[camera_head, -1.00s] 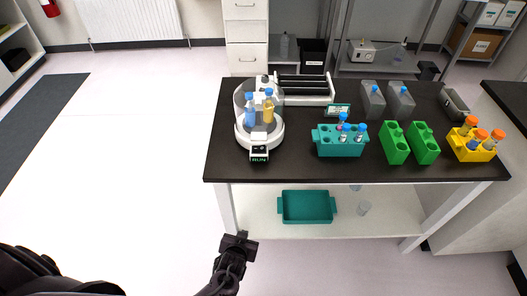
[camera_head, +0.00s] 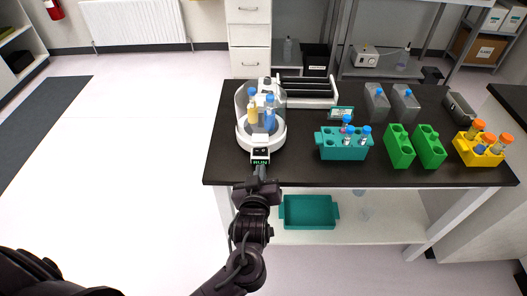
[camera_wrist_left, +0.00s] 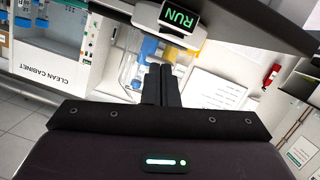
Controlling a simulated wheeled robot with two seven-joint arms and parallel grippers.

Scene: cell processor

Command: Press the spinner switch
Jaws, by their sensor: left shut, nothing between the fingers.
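The spinner (camera_head: 243,134) is a white round machine with a clear dome at the left end of the dark table. Yellow and blue tubes stand inside it. Its front panel (camera_head: 260,152) carries a small dark display with green lettering, which reads RUN in the left wrist view (camera_wrist_left: 180,19). I cannot make out a separate switch. My left gripper (camera_head: 262,172) is shut and empty, just in front of and below this panel. In the left wrist view its closed fingers (camera_wrist_left: 161,78) point towards the spinner; contact is not clear. My right gripper is out of view.
The dark table (camera_head: 300,174) has its front edge close to my left gripper. A teal tube rack (camera_head: 330,150), green racks (camera_head: 398,150) and a yellow rack (camera_head: 470,155) stand to the right. A teal tray (camera_head: 308,212) lies on the lower shelf.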

